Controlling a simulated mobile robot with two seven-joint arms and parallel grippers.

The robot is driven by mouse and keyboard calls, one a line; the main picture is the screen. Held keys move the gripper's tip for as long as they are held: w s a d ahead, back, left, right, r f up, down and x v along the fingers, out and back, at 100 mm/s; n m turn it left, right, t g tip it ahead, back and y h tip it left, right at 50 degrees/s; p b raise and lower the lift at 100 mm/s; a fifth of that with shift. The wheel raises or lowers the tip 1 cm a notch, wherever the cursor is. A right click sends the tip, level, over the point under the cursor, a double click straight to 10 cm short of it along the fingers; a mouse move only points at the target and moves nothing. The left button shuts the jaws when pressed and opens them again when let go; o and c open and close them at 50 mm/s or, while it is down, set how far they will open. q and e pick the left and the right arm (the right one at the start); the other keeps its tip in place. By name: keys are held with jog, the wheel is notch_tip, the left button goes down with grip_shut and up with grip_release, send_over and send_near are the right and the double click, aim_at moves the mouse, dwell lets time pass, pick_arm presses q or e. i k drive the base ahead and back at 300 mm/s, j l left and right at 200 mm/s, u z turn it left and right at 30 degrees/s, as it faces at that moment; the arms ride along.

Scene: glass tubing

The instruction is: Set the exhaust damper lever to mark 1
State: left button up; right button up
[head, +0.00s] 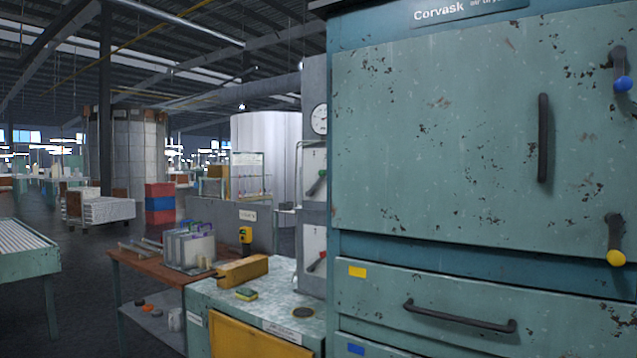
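Neither of my grippers is in view. Several levers show, and I cannot read which one is the exhaust damper lever. At the right edge of the teal cabinet, a blue-knobbed lever (621,78) and a yellow-knobbed lever (615,250) both hang downward. Any mark numbers are too small to read.
The worn teal cabinet (430,150) fills the right side, with a vertical door handle (543,137) and a drawer handle (458,317). A low bench (265,308) and a wooden table (140,262) stand left of it. Open dark floor (85,290) lies further left.

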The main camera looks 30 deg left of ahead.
aim_at(322, 173)
jog(key=i+j, duration=0.3)
jog(key=j, duration=0.15)
jog(key=i+j, duration=0.3)
jog(key=j, duration=0.15)
jog(key=i+j, duration=0.35)
jog(key=j, duration=0.15)
jog(key=i+j, duration=0.3)
jog(key=j, duration=0.15)
